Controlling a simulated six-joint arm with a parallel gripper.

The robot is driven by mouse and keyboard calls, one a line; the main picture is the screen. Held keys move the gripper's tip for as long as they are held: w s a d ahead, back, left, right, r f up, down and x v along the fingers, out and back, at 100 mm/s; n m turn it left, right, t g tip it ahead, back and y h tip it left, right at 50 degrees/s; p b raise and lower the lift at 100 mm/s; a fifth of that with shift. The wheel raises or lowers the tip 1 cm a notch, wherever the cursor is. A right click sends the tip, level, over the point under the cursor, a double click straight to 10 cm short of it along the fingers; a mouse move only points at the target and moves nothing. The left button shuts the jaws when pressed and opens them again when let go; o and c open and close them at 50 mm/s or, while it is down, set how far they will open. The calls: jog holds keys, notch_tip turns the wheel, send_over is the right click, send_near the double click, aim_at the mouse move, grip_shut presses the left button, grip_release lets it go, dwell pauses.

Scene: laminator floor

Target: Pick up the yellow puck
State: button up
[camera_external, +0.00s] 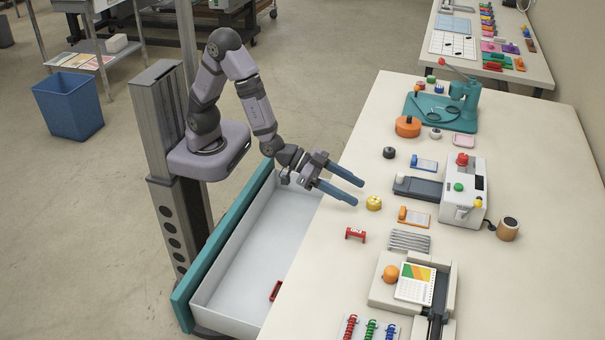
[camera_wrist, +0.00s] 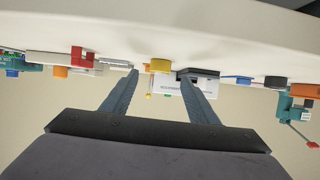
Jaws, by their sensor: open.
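The yellow puck (camera_external: 374,203) is a small round piece on the cream tabletop, near the table's left edge. My gripper (camera_external: 359,193) is open and empty, with its two blue fingers pointing toward the puck from the left. The fingertips are close to the puck but have a visible gap from it. In the wrist view the puck (camera_wrist: 160,65) appears between the tips of my gripper (camera_wrist: 159,74), seemingly beyond them. Nothing hides it in the external view.
A red clip-like piece (camera_external: 356,234) and a dark puck (camera_external: 389,153) lie near the puck. An orange-and-white card holder (camera_external: 414,217) and a laminator (camera_external: 464,195) stand to its right. An open white drawer (camera_external: 235,259) with a teal front is below my arm.

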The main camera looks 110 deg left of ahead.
aim_at(370, 199)
jog(key=shift+w, duration=0.25)
jog(key=shift+p+x, duration=0.5)
jog(key=shift+x, duration=2.05)
jog(key=c, duration=1.1)
